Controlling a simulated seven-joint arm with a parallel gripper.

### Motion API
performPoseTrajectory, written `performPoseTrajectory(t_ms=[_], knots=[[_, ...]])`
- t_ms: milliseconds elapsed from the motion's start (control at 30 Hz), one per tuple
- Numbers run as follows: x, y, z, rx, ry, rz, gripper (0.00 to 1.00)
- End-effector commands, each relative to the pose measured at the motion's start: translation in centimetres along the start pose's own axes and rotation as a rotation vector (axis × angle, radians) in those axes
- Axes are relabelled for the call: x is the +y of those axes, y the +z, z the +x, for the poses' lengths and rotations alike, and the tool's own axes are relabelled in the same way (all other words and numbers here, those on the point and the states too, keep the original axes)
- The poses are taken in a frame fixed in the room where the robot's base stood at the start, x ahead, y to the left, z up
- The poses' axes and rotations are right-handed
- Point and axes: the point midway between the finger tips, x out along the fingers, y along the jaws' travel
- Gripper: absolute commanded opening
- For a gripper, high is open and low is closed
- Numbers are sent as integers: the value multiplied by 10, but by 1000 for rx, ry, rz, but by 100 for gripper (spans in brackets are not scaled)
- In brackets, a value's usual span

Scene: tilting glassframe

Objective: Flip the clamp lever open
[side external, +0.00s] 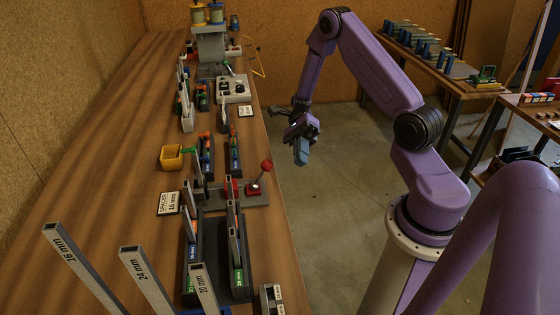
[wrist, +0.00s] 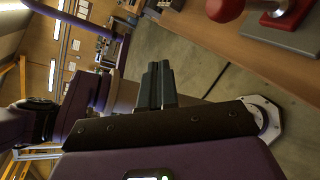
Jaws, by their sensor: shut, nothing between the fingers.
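A lever with a red ball knob (side external: 266,165) stands on a small grey base at the bench's right edge, beside a red block (side external: 231,188). The lever is raised at a tilt, with its knob above the base. In the wrist view the red knob (wrist: 224,7) and the grey base (wrist: 290,38) show at the top right, partly cut off. My gripper (side external: 301,158) hangs over the floor, off the bench's right edge and apart from the lever. Its dark fingers (wrist: 157,72) are together and empty in the wrist view.
The long wooden bench (side external: 100,160) holds slotted dark fixtures (side external: 210,255), upright grey bars (side external: 145,275), a yellow bin (side external: 171,157) and a grey control box (side external: 234,88). Open floor (side external: 325,220) lies between the bench and my arm's base.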

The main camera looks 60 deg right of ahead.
Motion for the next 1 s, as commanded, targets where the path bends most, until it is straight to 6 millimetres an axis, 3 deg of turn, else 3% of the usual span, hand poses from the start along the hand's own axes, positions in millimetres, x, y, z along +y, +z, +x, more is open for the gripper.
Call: performPoseTrajectory(t_ms=[300, 500, 700, 1000], knots=[[-30, -45, -58, -526, 11, 359, 0], [-38, -73, -83, -771, 53, 481, 0], [-40, -86, -93, -877, 79, 524, 0], [-40, -87, -94, -887, 81, 527, 0]])
